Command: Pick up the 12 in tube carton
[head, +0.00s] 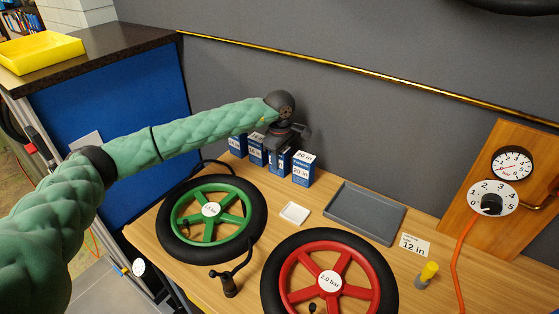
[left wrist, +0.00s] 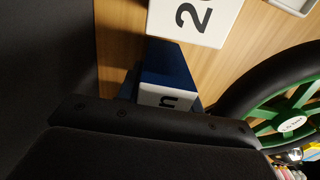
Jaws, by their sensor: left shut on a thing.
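Several small blue cartons with white labels stand in a row at the back of the bench against the wall. My left gripper (head: 283,147) is at the third carton from the left (head: 274,160) and is shut on it. In the left wrist view this carton (left wrist: 168,68) sits at the jaws, and only an "n" of its label shows, so I cannot read its size. The 20 in carton (head: 302,170) stands just to its right and shows in the left wrist view (left wrist: 195,18). My right gripper is not in view.
Left of the held carton stand two more cartons (head: 236,147) (head: 256,152). A grey tray (head: 365,212) lies to the right, with a 12 in card (head: 413,245) beside it.

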